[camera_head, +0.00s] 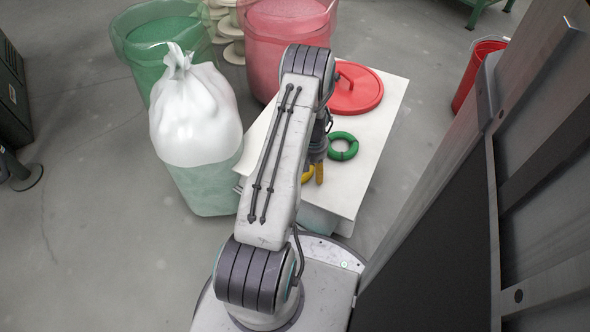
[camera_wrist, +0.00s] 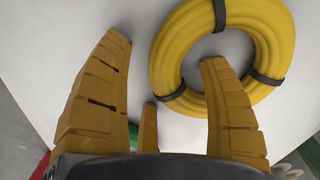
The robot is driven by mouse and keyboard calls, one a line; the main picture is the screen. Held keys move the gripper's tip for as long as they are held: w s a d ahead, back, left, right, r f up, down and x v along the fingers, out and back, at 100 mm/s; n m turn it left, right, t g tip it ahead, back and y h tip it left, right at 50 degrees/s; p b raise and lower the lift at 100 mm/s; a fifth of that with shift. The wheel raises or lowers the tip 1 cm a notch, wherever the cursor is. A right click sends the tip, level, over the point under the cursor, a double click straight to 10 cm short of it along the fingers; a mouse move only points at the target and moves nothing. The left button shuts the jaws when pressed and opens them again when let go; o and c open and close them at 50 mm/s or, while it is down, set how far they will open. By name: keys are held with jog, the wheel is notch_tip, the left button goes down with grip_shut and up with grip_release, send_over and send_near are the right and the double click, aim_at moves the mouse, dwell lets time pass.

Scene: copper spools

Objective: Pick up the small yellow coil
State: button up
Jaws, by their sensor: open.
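The yellow coil (camera_wrist: 168,62) is a ring with dark bands, lying flat on a white tabletop. In the head view only a small part of the yellow coil (camera_head: 307,177) shows beside my arm. My gripper (camera_wrist: 165,52) is open and empty, with yellow segmented fingers. In the wrist view the right finger overlaps the coil's near inner edge, the left finger is outside the ring to its left, and a third finger shows between them. I cannot tell whether any finger touches the coil. My gripper (camera_head: 319,172) is mostly hidden by my arm in the head view.
A green coil (camera_head: 352,150) and a red round lid (camera_head: 362,91) lie on the white table (camera_head: 376,158). A white bag (camera_head: 195,120) on a green bin stands left. A red bin (camera_head: 290,40) stands behind. A dark panel (camera_head: 430,250) rises at the right.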

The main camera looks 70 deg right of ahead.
jog(key=c, duration=1.4)
